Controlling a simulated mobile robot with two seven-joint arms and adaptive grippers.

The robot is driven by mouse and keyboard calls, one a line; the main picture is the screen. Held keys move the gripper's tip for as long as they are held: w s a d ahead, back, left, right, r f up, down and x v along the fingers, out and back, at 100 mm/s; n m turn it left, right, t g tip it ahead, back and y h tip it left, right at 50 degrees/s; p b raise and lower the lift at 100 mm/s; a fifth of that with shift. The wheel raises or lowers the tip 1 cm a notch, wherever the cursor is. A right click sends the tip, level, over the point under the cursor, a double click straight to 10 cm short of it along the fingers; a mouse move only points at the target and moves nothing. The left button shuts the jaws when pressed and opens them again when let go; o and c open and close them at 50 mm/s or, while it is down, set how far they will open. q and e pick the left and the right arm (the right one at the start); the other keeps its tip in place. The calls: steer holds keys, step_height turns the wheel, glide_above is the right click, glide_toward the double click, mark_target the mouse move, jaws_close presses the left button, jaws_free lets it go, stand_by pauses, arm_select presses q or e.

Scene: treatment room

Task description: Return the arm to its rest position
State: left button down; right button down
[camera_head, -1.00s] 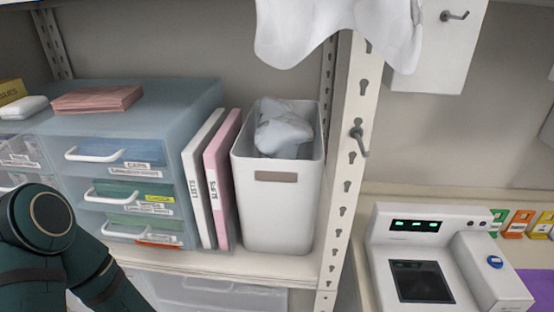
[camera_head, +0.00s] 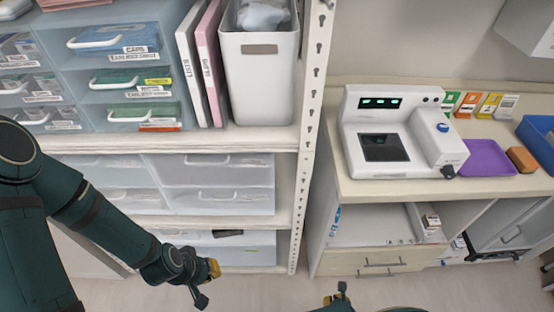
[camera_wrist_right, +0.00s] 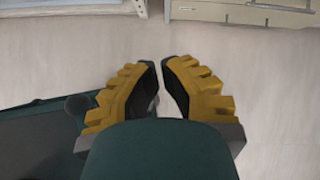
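My left arm comes down the left side of the head view, bent, with its gripper (camera_head: 213,269) low in front of the shelf unit, above the floor. A yellow finger pad shows at its end, but the gap between the fingers does not. Of my right arm only a small dark part with a yellow bit, the right gripper (camera_head: 340,298), shows at the bottom edge. In the right wrist view the right gripper's (camera_wrist_right: 160,68) two yellow and black fingers lean toward each other. Their tips stay a narrow gap apart, with floor seen between and nothing held.
The shelf unit (camera_head: 311,130) holds clear drawers (camera_head: 215,172), two binders (camera_head: 201,65) and a white bin (camera_head: 262,85). At right, a counter (camera_head: 380,188) carries a white device (camera_head: 385,125), a purple tray (camera_head: 487,160) and a blue bin (camera_head: 538,140). Bare floor (camera_head: 430,285) lies in front.

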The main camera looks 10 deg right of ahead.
steer(key=w+a+r+n+g+y, duration=0.1)
steer(key=w+a+r+n, duration=0.2)
steer(key=a+r+n, duration=0.2)
steer(key=w+a+r+n+g+y, duration=0.2)
steer(key=a+r+n, duration=0.3)
steer(key=r+n, duration=0.6)
steer(key=w+a+r+n+g+y, duration=0.1)
steer(key=w+a+r+n, duration=0.4)
steer(key=n, duration=1.3)
step_height(320, 180, up, 3)
steer(key=shift+a+n+g+y, duration=0.15)
steer(key=shift+n+g+y, duration=0.15)
steer(key=shift+g, duration=0.4)
